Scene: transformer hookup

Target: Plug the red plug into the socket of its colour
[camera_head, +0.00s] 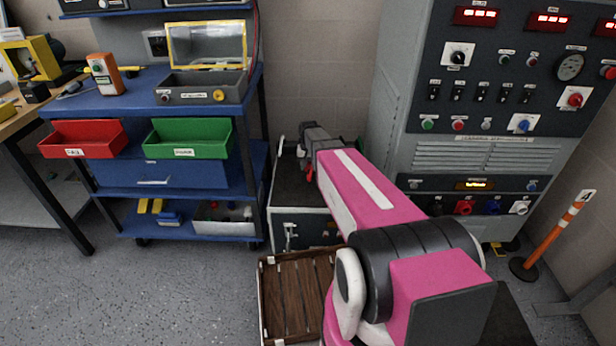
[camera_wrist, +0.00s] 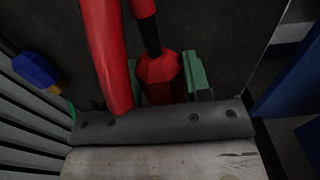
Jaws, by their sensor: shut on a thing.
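The red plug (camera_wrist: 160,75) shows in the wrist view between the green fingers of my gripper (camera_wrist: 168,85), which is shut on it. A thick red cable (camera_wrist: 108,50) curves close beside the plug. In the head view, my gripper (camera_head: 306,160) is at the far end of my pink arm, over the dark box, and only a small red bit of the plug or cable (camera_head: 308,173) shows there. The red socket (camera_head: 463,207) is low on the grey cabinet, right of my gripper and apart from it. The plug's tip is not clearly visible.
Black (camera_head: 435,206), blue (camera_head: 492,207) and white (camera_head: 520,208) sockets flank the red one. A blue plug (camera_wrist: 37,70) lies at left in the wrist view. A dark box (camera_head: 300,222), a wooden crate (camera_head: 262,300), a blue shelf (camera_head: 190,177) and an orange post (camera_head: 553,235) stand around.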

